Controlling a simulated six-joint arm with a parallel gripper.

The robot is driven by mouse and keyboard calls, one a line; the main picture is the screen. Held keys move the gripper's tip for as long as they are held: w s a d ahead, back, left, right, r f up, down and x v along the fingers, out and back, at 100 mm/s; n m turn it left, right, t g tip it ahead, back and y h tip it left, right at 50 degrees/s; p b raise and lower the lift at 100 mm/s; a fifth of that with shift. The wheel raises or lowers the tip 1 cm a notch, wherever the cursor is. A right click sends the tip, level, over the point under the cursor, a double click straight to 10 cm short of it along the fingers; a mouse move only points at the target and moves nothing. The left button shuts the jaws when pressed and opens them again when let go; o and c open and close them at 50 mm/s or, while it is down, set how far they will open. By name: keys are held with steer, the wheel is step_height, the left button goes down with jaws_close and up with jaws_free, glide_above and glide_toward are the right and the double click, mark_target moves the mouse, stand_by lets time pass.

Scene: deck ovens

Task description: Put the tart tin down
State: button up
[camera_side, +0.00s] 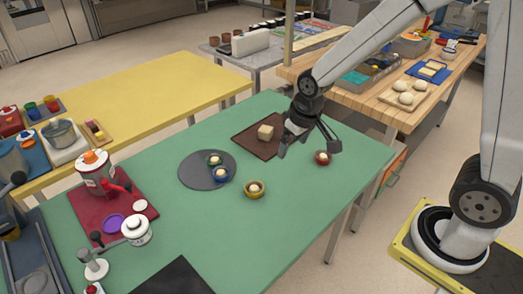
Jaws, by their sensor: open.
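Several small tart tins with pale filling are on the green table (330,215). A red tin (322,159) stands right of the brown board, just below my gripper's right finger. A yellow tin (254,190) stands alone on the table nearer the front. A blue tin (222,174) and a green tin (213,159) sit on a dark round slate (192,176). My gripper (309,150) is open with its fingers spread, over the board's right edge and close to the red tin. Nothing shows between its fingers. I cannot tell its exact height.
A red mat (92,208) with jars and utensils lies at the left. A black plate (176,279) is at the front edge. The table's right front part is clear.

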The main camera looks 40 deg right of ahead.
steer(key=s, duration=0.8)
steer(key=shift+s+d+f, duration=0.35)
steer(key=shift+f, duration=0.1)
steer(key=m+g, duration=0.2)
steer(key=m, duration=1.7)
glide_above(323, 159)
step_height(323, 159, down, 10)
steer(key=shift+a+f, duration=0.15)
steer(key=shift+f, duration=1.35)
steer(key=shift+f, duration=0.15)
